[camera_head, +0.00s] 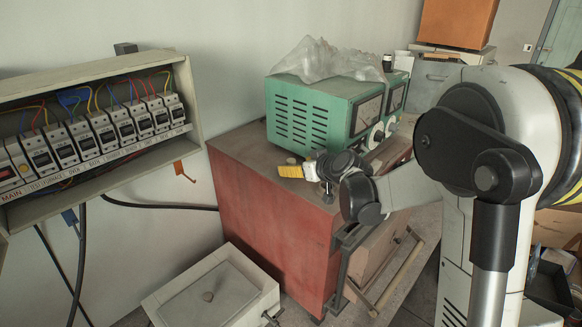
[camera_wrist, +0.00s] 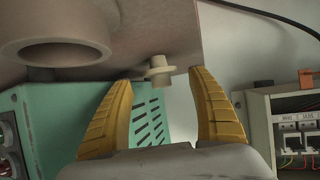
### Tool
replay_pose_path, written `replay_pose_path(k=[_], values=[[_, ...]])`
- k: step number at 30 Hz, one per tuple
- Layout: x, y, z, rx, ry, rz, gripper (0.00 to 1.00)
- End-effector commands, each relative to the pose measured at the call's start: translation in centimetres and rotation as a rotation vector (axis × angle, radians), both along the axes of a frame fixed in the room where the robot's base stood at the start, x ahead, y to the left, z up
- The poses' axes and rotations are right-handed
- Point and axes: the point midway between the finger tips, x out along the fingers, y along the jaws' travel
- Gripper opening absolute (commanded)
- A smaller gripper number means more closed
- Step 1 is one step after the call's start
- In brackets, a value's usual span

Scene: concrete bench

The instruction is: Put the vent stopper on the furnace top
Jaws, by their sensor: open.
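The furnace top (camera_head: 245,145) is the flat brown top of the red cabinet; it also shows in the wrist view (camera_wrist: 165,25). The small pale vent stopper (camera_wrist: 160,70), with a wide flange, shows in the wrist view near the brown edge, between and beyond the fingertips. I cannot tell whether it stands on the surface or in a hole. It is not clear in the head view. My gripper (camera_wrist: 161,79) is open and empty, its yellow fingers apart on either side of the stopper's outline. In the head view my gripper (camera_head: 290,171) is low over the furnace top.
A pale round collar (camera_wrist: 65,50) with a wide opening is at the wrist view's left. A green metered unit (camera_head: 310,112) with clear plastic on it stands behind my gripper. A breaker box (camera_head: 95,130) is on the left wall.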

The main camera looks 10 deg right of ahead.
Motion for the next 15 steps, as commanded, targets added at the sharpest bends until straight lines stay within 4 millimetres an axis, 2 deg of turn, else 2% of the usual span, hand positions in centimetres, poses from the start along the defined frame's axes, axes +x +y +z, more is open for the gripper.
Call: replay_pose_path(k=[1, 6, 12, 15], values=[[-1.2, -0.4, 0.5, 0.000, 0.000, -0.004, 0.69], [-4.2, -1.4, 2.1, 0.000, 0.000, -0.002, 0.69], [-6.2, -1.9, 3.2, 0.000, 0.000, -0.001, 0.69], [-7.4, -1.5, 3.7, 0.002, 0.018, 0.001, 0.69]])
